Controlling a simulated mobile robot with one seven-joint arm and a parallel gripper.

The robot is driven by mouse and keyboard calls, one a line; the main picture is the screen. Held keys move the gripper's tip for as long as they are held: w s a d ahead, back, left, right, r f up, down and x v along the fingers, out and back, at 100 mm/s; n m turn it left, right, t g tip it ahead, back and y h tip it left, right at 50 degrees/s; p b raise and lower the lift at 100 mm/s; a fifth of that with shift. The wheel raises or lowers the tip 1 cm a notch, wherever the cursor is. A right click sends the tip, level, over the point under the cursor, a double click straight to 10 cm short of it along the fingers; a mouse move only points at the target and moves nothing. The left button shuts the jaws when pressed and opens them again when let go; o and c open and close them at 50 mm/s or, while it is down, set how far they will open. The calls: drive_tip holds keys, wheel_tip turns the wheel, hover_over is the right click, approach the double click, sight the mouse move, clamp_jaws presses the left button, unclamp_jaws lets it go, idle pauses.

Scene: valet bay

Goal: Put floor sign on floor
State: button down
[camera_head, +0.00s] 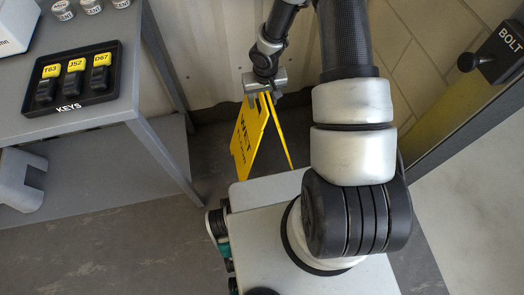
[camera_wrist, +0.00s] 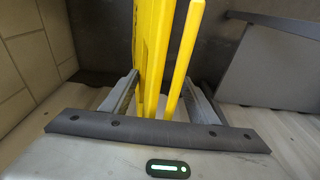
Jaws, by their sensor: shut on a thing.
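The yellow floor sign (camera_head: 248,140) stands spread in an A shape, with dark lettering on its front panel, between the grey table and my base in the head view. My gripper (camera_head: 264,95) is at its top edge, shut on it. In the wrist view the sign (camera_wrist: 152,60) runs between the two fingers of my gripper (camera_wrist: 160,105). The sign looks upright. Its lower end is partly hidden behind my base, and I cannot tell whether it touches the dark floor (camera_head: 211,150).
A grey table (camera_head: 90,115) with a black key tray (camera_head: 75,98) stands at the left. A pale ribbed wall (camera_head: 200,50) is close behind the sign. Open floor (camera_head: 100,250) lies at the lower left.

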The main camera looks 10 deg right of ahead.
wheel_tip(320, 180, down, 9)
drive_tip(key=b, duration=0.2)
drive_tip(key=shift+b, duration=0.35)
drive_tip(key=shift+f, duration=0.25)
drive_tip(key=c, duration=0.7)
unclamp_jaws()
